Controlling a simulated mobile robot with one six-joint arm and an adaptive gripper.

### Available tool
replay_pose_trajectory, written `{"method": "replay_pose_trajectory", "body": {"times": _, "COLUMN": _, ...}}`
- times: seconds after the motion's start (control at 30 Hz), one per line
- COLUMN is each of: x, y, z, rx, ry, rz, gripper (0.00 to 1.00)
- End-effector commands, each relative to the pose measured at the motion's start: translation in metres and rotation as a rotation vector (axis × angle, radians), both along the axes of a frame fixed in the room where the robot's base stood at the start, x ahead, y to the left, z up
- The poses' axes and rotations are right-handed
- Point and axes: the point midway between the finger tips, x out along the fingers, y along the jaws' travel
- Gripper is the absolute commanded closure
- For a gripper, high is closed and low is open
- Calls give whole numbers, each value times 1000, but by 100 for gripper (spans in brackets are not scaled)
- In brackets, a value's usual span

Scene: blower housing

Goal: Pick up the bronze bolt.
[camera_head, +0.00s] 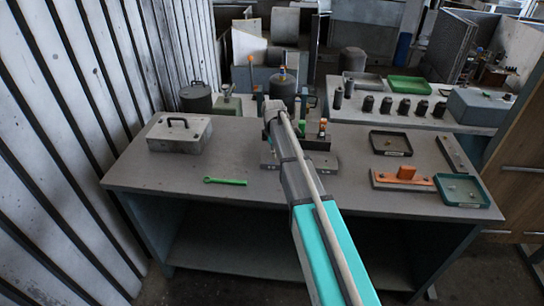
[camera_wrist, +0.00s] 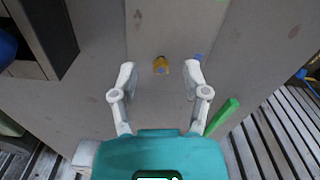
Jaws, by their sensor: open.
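A small bronze-yellow bolt (camera_wrist: 161,65) shows in the wrist view, seen from above on a pale grey plate (camera_wrist: 148,30). My gripper (camera_wrist: 160,72) is open and empty, with one pale finger to each side of the bolt in the picture. The fingertips look level with it in the picture; how far above it they are I cannot tell. In the head view my arm reaches over the workbench (camera_head: 240,155) and hides most of this spot, and I cannot make out the bolt there for sure.
A green wrench (camera_head: 225,181) lies on the bench, left of my arm. A grey box with a handle (camera_head: 180,134) stands further left. A dark tray (camera_head: 390,143), an orange block (camera_head: 405,175) and a green tray (camera_head: 462,190) are right. A dark block (camera_wrist: 48,35) stands upper left in the wrist view.

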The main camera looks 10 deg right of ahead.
Motion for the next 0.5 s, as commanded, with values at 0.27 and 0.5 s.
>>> {"method": "replay_pose_trajectory", "body": {"times": 0.27, "x": 0, "y": 0, "z": -3, "rx": 0, "ry": 0, "rz": 0, "gripper": 40}}
{"method": "replay_pose_trajectory", "body": {"times": 0.5, "x": 0, "y": 0, "z": -4, "rx": 0, "ry": 0, "rz": 0, "gripper": 40}}
